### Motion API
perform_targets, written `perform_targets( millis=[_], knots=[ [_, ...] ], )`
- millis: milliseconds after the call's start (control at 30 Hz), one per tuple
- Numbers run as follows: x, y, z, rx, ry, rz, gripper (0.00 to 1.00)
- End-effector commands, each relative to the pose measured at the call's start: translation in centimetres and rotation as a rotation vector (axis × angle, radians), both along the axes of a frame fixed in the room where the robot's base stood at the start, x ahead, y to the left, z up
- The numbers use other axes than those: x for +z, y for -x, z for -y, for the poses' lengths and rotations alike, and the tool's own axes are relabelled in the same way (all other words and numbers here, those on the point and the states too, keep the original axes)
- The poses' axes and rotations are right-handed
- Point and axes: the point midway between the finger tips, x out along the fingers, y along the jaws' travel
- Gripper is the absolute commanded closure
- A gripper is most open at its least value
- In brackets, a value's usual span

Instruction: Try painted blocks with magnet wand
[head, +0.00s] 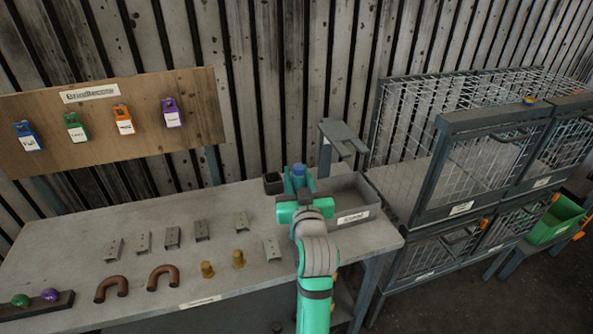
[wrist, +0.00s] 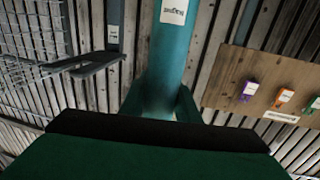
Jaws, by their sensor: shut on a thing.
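My gripper (head: 298,186) is over the right part of the workbench, by the grey tray. It is shut on a teal cylinder with a white label, likely the magnet wand (wrist: 172,60), which fills the middle of the wrist view. In the head view only a blue top (head: 298,170) shows above my gripper. The wand's lower end is hidden.
A grey tray (head: 366,214) and a small dark cup (head: 272,183) flank my gripper. Brown bent pipes (head: 163,277) and brass cylinders (head: 207,269) lie in front. A wooden board (head: 60,158) with coloured tags stands behind. Wire cages (head: 440,180) are right. The bench's back left is clear.

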Motion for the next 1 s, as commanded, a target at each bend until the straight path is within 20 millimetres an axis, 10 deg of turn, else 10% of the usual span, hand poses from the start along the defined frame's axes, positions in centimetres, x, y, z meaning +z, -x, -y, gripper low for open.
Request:
perform_targets(
  millis=[1000],
  knots=[
    [-0.73,0.03,-0.29,0.004,0.0,0.001,1.0]
  ],
)
